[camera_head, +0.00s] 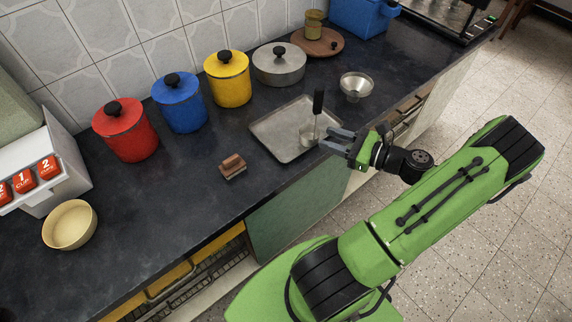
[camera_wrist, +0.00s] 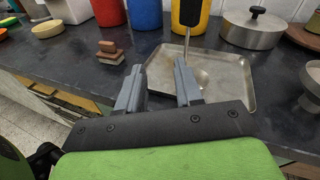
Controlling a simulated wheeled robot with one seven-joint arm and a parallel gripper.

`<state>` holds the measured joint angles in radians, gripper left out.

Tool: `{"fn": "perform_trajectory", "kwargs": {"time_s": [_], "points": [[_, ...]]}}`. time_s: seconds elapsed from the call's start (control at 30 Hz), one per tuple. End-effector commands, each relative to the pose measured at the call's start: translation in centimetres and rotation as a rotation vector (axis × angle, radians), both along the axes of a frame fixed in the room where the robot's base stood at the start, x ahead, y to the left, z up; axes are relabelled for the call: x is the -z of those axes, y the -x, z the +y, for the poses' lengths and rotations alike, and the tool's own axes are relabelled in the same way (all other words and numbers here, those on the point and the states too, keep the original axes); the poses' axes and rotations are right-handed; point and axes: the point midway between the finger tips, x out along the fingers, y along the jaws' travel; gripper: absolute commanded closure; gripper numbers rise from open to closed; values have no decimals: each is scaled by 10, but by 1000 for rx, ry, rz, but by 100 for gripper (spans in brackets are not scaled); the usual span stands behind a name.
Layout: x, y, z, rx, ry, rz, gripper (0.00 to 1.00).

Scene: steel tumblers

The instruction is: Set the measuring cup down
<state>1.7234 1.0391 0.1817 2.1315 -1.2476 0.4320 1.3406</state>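The steel measuring cup (camera_head: 308,135) stands on the metal tray (camera_head: 268,128), its long black-gripped handle (camera_head: 318,101) pointing upright. My gripper (camera_head: 331,140) is just right of the cup in the head view, at the tray's right edge, its fingers apart with nothing seen between them. In the wrist view my gripper (camera_wrist: 158,86) is open, and the black handle (camera_wrist: 190,12) rises beyond the right finger. That finger partly hides the cup there. The tray (camera_wrist: 238,85) also shows in the wrist view. I cannot tell whether a finger touches the cup.
A steel funnel-like bowl (camera_head: 356,86) stands right of the tray, and a lidded steel pot (camera_head: 279,65) behind it. Red (camera_head: 125,131), blue (camera_head: 180,104) and yellow (camera_head: 228,80) canisters line the wall. A small brown block (camera_head: 232,167) lies left of the tray.

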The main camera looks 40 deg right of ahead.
Motion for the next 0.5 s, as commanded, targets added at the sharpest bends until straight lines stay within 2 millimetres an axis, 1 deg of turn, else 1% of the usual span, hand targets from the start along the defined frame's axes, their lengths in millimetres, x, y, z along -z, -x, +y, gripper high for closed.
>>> {"fn": "perform_trajectory", "kwargs": {"time_s": [0.03, 0.07, 0.1, 0.17, 0.2, 0.23, 0.3, 0.37, 0.4, 0.47, 0.5], "points": [[-7, -16, 25, -131, 133, 50, 65], [-9, -24, 40, -212, 219, 79, 65], [-12, -31, 61, -324, 339, 114, 65], [-18, -37, 90, -493, 523, 151, 65], [-23, -39, 109, -606, 651, 166, 65], [-28, -39, 123, -690, 749, 171, 65], [-41, -35, 153, -884, 981, 170, 65], [-55, -28, 176, -1037, 1179, 147, 65], [-66, -21, 190, -1131, 1309, 123, 65], [-83, -8, 209, -1253, 1499, 77, 65], [-95, 1, 220, -1325, 1624, 36, 65]]}}
